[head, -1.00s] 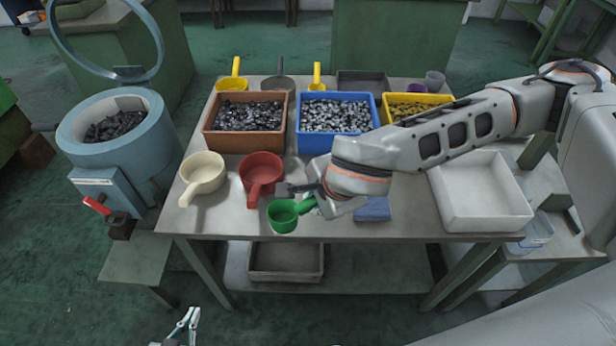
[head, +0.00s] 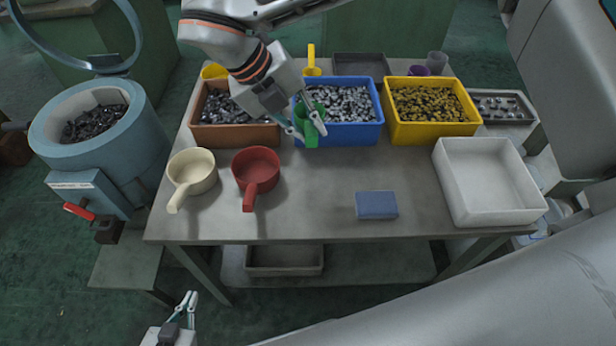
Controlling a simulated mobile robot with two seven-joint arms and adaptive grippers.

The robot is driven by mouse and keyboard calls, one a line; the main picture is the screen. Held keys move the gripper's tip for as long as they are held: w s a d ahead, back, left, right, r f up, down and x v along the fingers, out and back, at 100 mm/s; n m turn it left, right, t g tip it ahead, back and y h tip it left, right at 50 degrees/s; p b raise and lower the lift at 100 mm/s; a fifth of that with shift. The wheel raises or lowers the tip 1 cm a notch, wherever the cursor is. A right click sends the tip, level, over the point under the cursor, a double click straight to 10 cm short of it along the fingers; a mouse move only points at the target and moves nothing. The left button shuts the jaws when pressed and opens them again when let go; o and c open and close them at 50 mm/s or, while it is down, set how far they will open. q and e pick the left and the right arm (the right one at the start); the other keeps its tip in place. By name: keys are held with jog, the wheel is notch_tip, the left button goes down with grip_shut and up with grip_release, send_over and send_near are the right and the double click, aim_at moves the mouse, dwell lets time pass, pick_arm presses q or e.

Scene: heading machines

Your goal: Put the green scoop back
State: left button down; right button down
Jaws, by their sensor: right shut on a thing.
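The green scoop (head: 311,131) is in my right gripper (head: 308,130), whose fingers are shut on it. It hangs over the front left part of the blue bin (head: 352,135), which holds silvery metal pieces. The scoop is seen at a steep angle and partly covered by the fingers, so its bowl is hard to make out. Whether it touches the bin or carries anything cannot be told. My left gripper (head: 188,298) is at the bottom left, low in front of the table, empty, with its fingers a little apart.
A cream scoop (head: 192,168) and a red scoop (head: 257,170) lie on the table (head: 310,210). A brown bin (head: 235,137), a yellow bin (head: 432,130), a white tray (head: 490,205) and a blue block (head: 376,205) stand there too. Yellow scoops are behind the bins. The table's front middle is clear.

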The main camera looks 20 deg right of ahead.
notch_tip(320, 180, down, 17)
jog(key=shift+f, duration=0.2)
dwell(0.3)
jog(key=c, duration=2)
grip_release()
jog(key=shift+o, duration=0.2)
jog(key=v, duration=1.2)
jog(key=shift+b, duration=0.35)
jog(key=shift+s, duration=0.15)
